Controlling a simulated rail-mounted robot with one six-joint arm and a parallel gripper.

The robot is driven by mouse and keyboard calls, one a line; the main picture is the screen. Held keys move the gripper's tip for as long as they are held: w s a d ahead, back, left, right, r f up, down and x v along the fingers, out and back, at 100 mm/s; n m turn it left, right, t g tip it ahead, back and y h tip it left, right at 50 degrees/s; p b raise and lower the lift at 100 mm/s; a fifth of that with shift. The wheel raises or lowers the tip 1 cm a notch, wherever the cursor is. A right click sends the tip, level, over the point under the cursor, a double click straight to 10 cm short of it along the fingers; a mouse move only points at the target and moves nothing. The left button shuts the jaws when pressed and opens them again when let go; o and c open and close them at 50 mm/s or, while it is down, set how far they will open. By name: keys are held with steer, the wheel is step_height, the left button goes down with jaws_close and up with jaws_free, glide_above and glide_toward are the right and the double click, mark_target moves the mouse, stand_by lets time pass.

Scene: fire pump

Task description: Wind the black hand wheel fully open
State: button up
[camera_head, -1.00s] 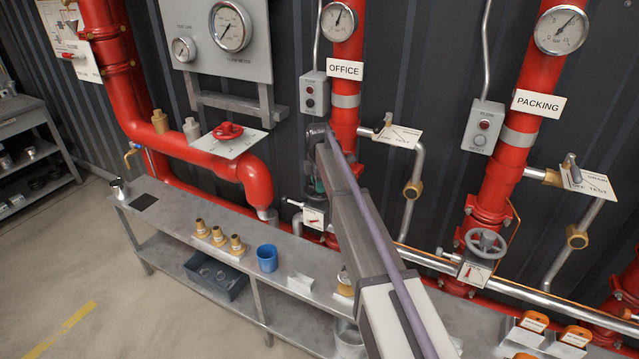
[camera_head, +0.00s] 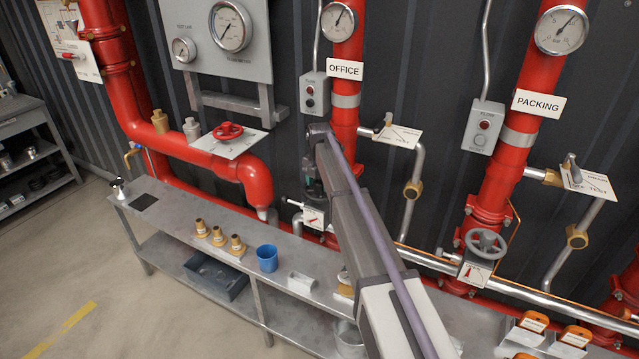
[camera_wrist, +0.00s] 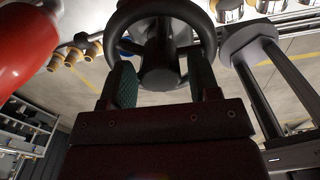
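The black hand wheel (camera_wrist: 211,32) shows at the top of the wrist view, a dark ring with a thick hub (camera_wrist: 160,70) at its middle. My gripper (camera_wrist: 162,80) is right at the wheel. Its two fingers with green pads stand apart, one on each side of the hub, with visible gaps to it. The fingertips overlap the ring in the picture; I cannot tell whether they touch the rim. In the head view my gripper (camera_head: 312,185) is mostly behind my arm beside the OFFICE pipe, and I cannot make out the black wheel there.
A red hand wheel (camera_head: 228,131) sits on the red pipe at left. A grey hand wheel (camera_head: 486,243) is on the PACKING pipe (camera_head: 505,175). The bench (camera_head: 190,215) below holds a blue cup (camera_head: 267,258) and brass fittings (camera_head: 218,236).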

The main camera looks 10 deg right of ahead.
steer(key=m, duration=0.6)
steer(key=shift+m, duration=0.3)
steer(key=m, duration=0.5)
steer(key=shift+m, duration=0.3)
steer(key=m, duration=0.5)
steer(key=shift+m, duration=0.4)
steer(key=m, duration=0.6)
steer(key=shift+c, duration=0.4)
